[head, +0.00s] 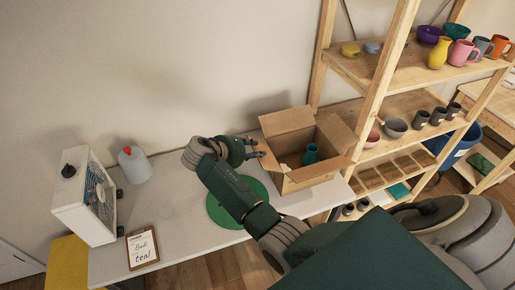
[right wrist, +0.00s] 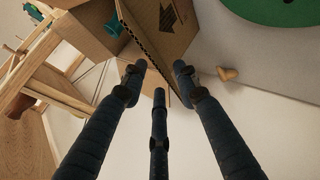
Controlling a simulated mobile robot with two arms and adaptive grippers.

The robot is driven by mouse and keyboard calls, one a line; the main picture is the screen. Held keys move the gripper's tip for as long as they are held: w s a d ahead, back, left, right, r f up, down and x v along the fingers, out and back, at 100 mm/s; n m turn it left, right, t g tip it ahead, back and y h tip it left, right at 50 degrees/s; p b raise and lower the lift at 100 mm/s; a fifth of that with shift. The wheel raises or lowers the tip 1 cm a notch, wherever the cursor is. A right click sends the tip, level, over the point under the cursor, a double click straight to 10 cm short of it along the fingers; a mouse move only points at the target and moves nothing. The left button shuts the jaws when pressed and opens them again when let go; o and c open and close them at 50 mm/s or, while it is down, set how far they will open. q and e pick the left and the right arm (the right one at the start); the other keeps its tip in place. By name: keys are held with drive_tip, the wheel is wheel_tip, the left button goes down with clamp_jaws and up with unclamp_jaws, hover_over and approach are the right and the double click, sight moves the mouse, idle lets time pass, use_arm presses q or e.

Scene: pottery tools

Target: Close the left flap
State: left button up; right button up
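An open cardboard box (head: 308,175) stands on the white table in the head view, with a teal vase (head: 311,153) inside. Its back flap (head: 287,121) stands up and its right flap (head: 337,133) spreads outward. My right gripper (head: 256,148) is at the box's left side, by the left flap, which my gripper partly hides. In the right wrist view, a cardboard flap with a dark printed mark (right wrist: 172,28) lies just beyond my right gripper's fingers (right wrist: 159,75). The fingers are spread apart, with nothing clearly gripped; contact with the flap cannot be told. My left gripper is out of view.
A green disc (head: 222,213) lies on the table under my right arm. A wooden shelf (head: 383,60) with pottery is close on the box's right.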

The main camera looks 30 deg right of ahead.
drive_tip(key=shift+x, duration=1.4)
clamp_jaws()
drive_tip(key=shift+s+a, duration=0.1)
